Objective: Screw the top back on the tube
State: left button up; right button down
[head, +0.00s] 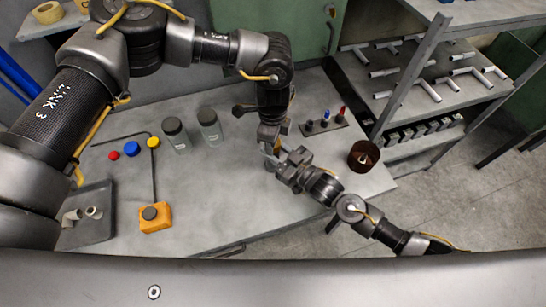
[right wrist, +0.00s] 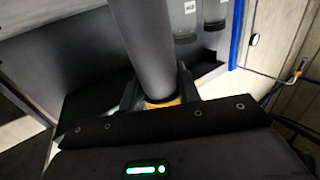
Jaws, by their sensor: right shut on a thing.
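My right gripper (head: 285,170) comes in from the lower right, over the table's right part. In the right wrist view a grey cylinder with an orange end (right wrist: 150,45), which looks like the tube, stands between the fingers of my right gripper (right wrist: 160,92), which is shut on it. My left gripper (head: 268,138) reaches down from above and meets the right one. A small orange part (head: 284,128) shows beside it. The jaws overlap, so whether the left one is open or shut, and where the top is, cannot be told.
Two clear jars with dark lids (head: 173,135) (head: 209,126) stand left of the grippers. A small rack (head: 324,127) with coloured pieces and a brown round container (head: 363,156) are at right. A grey tray (head: 92,225) and an orange block (head: 155,218) lie at left. The table's front middle is clear.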

pick_arm(q)
jog(key=o, duration=1.1)
jog(key=shift+w, duration=0.1)
jog(key=shift+r, duration=2.3)
jog(key=shift+c, duration=0.4)
